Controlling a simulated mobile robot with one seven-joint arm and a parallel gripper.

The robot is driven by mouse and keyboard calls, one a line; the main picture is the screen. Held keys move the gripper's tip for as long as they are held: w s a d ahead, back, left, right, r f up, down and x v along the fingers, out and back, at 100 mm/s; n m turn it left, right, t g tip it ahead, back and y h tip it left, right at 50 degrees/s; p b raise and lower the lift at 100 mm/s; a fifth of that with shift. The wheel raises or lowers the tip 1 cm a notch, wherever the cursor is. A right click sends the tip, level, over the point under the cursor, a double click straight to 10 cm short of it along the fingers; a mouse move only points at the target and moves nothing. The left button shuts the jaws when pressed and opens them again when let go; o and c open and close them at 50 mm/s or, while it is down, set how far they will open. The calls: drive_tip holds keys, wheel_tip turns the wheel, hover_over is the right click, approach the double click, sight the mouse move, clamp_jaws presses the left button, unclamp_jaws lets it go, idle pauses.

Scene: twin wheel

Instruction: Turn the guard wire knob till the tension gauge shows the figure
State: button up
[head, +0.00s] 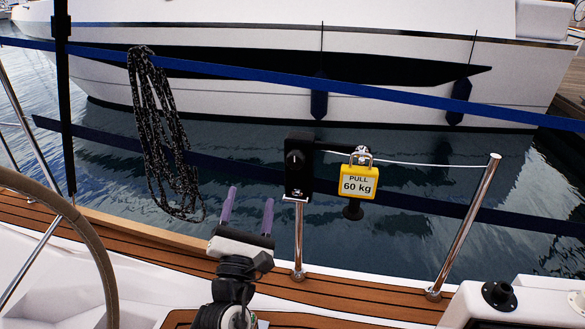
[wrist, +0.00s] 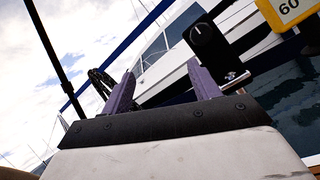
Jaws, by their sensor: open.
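A black box (head: 298,178) stands on top of a short steel post. On its face is a round black knob (head: 294,158) with a small white mark. The knob also shows in the wrist view (wrist: 201,36), beyond and right of my fingertips. A thin white guard wire (head: 425,164) runs right from near the box to a leaning steel post. A yellow body reading "PULL 60 kg" (head: 358,184) hangs by a shackle at the wire's left part. I cannot make out a separate gauge dial. My gripper (head: 249,198) is open and empty, its purple fingers left of the box, apart from the knob.
A coiled dark rope (head: 160,125) hangs from a blue line at left. A steering wheel rim (head: 95,250) stands at lower left. The leaning post (head: 468,225) rises from the teak deck edge. Water and a white boat (head: 300,75) lie beyond.

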sight(293, 166)
drive_tip(key=d+f+n+g+h, duration=0.1)
drive_tip(key=d+f+n+h, duration=0.15)
drive_tip(key=d, duration=0.25)
drive_tip(key=shift+m+h, duration=0.35)
drive_tip(key=shift+h, duration=0.1)
drive_tip(key=p+x, duration=0.1)
drive_tip(key=x, duration=0.3)
drive_tip(key=f+p+x, duration=0.1)
drive_tip(key=x, duration=0.4)
drive_tip(key=p+x, duration=0.2)
drive_tip(key=x, duration=0.2)
drive_tip(key=shift+w+d, duration=0.15)
drive_tip(key=shift+w, duration=0.45)
drive_tip(key=c, duration=1)
drive_tip(key=shift+f, duration=0.1)
drive_tip(key=shift+m+g+b, duration=0.3)
drive_tip(key=shift+m+b, duration=0.05)
drive_tip(key=shift+m, duration=0.15)
